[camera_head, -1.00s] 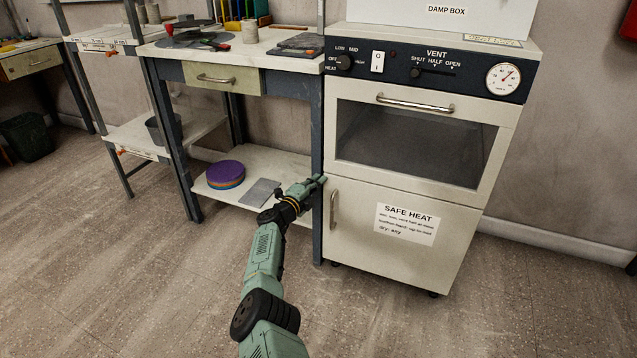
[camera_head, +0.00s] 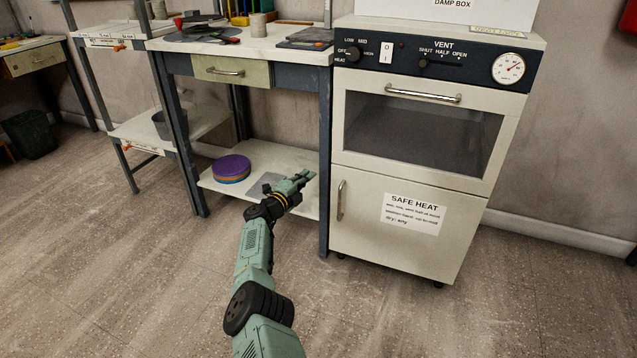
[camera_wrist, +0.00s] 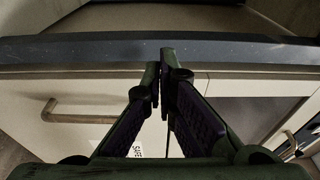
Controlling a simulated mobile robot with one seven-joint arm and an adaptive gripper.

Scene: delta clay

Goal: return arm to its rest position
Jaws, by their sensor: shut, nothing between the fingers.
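My gripper (camera_head: 307,176) is at the end of my green arm, in front of the workbench's lower shelf and left of the white oven cabinet (camera_head: 400,235). It is shut and holds nothing. In the wrist view the two fingers of my gripper (camera_wrist: 160,68) come together near the middle of the picture. Behind them are a dark blue bar (camera_wrist: 60,52), a pale front with a metal handle (camera_wrist: 75,117) and a corner of the label. My arm is stretched forward and slightly bent.
The workbench (camera_head: 290,58) has a dark blue leg (camera_head: 325,200) close to my gripper's right. Its lower shelf holds a stack of purple, blue and orange discs (camera_head: 231,168) and a grey slab (camera_head: 264,186). The oven door (camera_head: 418,130) is shut. The floor (camera_head: 120,290) is clear.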

